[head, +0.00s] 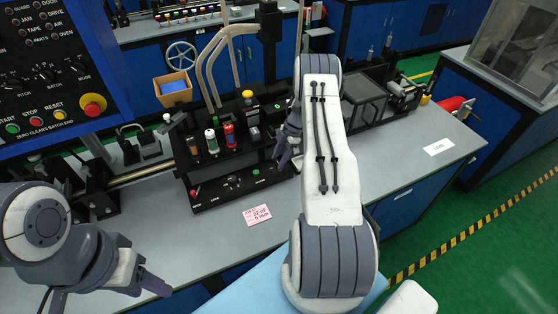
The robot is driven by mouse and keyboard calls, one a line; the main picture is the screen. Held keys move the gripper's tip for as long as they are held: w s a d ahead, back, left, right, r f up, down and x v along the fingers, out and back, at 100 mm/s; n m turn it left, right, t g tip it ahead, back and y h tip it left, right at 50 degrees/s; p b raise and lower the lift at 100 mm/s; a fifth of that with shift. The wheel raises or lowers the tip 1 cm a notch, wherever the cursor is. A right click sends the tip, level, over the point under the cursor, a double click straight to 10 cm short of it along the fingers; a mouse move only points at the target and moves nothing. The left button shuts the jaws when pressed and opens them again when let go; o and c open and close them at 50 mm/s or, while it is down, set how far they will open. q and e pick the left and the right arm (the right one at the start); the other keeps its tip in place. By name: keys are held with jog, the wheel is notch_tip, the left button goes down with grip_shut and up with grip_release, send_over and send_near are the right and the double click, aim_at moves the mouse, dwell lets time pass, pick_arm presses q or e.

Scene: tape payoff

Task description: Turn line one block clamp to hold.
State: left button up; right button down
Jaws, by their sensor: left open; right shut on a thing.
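The black block unit (206,200) stands on the grey bench, with several coloured cylinders on top and a lower panel with small dials and labels. My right gripper (281,158) is at the right end of this unit, with its fingers pointing down. It is shut on a small part there, which looks to be the block clamp; the fingers and my arm hide it, so its setting cannot be read. My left gripper (158,287) is open and empty over the bench's front edge at the lower left, well apart from the unit.
A pink handwritten note (257,215) lies in front of the unit, and a white label (438,146) lies on the right. A control panel (52,75) with an emergency button stands at the left. Bare bench (200,242) lies between the unit and my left gripper.

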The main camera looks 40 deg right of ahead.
dwell(0.3)
jog(key=shift+c, duration=1.6)
grip_release()
jog(key=shift+d+r+b, duration=0.2)
jog(key=shift+r+b, duration=0.15)
jog(key=shift+r, duration=0.1)
jog(key=b+v, duration=0.3)
jog(key=v, duration=0.6)
jog(key=shift+r, duration=0.2)
jog(key=shift+d, duration=0.1)
